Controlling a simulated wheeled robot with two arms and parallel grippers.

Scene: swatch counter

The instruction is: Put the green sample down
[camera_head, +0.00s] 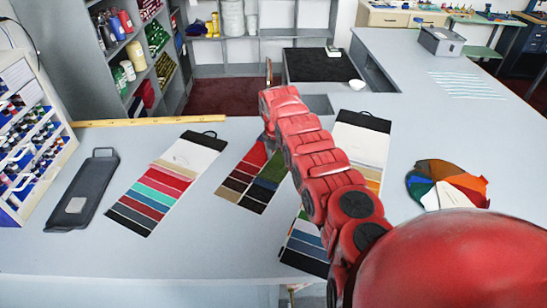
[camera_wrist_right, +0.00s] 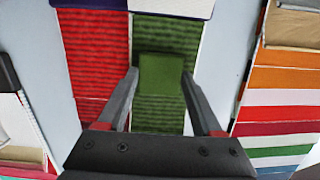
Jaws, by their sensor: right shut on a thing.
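The green sample (camera_wrist_right: 161,75) is a small flat square between my right gripper's fingertips in the right wrist view. My right gripper (camera_wrist_right: 160,82) is shut on it. The sample is over the green column of a red-and-green swatch card (camera_wrist_right: 90,52); I cannot tell whether it touches the card. In the head view this card (camera_head: 243,187) lies on the counter left of my red right arm. There the right gripper (camera_head: 268,136) is mostly hidden by the arm, and the sample cannot be made out. My left gripper is not in view.
Other swatch cards lie left (camera_head: 158,186) and right (camera_head: 364,140) of my arm on the grey counter (camera_head: 215,255). A dark tray (camera_head: 84,190) and a bottle rack (camera_head: 30,135) are at the left. A colour fan (camera_head: 447,187) lies at the right.

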